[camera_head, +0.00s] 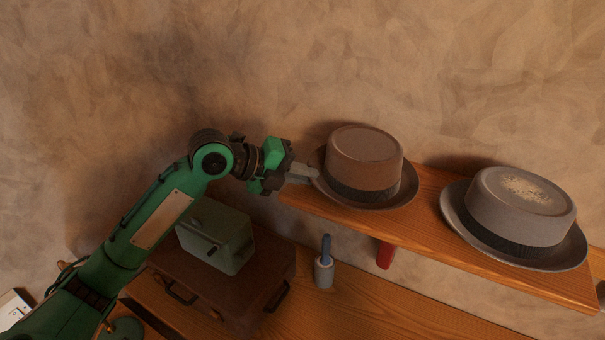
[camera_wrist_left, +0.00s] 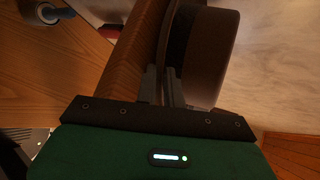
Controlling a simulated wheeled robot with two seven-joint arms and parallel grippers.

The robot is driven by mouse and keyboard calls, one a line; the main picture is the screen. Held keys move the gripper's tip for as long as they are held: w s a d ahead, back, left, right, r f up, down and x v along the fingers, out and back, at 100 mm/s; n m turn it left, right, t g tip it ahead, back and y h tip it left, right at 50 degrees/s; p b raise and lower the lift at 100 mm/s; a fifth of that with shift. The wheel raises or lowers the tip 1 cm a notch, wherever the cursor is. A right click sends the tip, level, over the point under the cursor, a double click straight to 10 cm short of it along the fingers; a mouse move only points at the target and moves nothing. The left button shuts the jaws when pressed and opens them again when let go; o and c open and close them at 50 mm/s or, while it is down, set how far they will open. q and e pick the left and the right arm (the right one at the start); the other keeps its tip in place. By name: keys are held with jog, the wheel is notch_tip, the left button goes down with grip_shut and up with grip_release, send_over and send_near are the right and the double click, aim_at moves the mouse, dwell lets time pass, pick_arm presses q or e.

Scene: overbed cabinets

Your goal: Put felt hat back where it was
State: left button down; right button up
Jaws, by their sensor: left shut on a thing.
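A brown felt hat (camera_head: 366,160) with a dark band sits at the left end of the wooden shelf (camera_head: 431,211). A grey felt hat (camera_head: 521,206) with a worn pale patch on its crown sits to its right on the same shelf. My left gripper (camera_head: 313,174) is shut on the left brim edge of the brown hat. In the left wrist view the fingers (camera_wrist_left: 163,88) close on the brim of the brown hat (camera_wrist_left: 213,55), beside the shelf edge (camera_wrist_left: 137,52). My right gripper is in neither view.
Below the shelf, a brown suitcase (camera_head: 269,268) with a grey-green box (camera_head: 216,240) on top stands on a wooden surface (camera_head: 375,300). A small blue-handled object (camera_head: 324,264) and a red object (camera_head: 386,256) are under the shelf. The wall is close behind.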

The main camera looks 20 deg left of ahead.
pick_arm(q)
jog(key=c, duration=1.8)
grip_release()
jog(key=shift+f, duration=0.15)
jog(key=shift+r+p, duration=0.35)
jog(key=shift+p, duration=0.05)
jog(key=shift+r+p, duration=0.35)
jog(key=shift+r, duration=0.1)
jog(key=shift+s+a+b, duration=0.4)
jog(key=shift+a+b, duration=0.3)
jog(key=b+v, duration=0.3)
jog(key=v, duration=0.7)
jog(key=shift+s+r, duration=0.15)
jog(key=shift+r, duration=0.15)
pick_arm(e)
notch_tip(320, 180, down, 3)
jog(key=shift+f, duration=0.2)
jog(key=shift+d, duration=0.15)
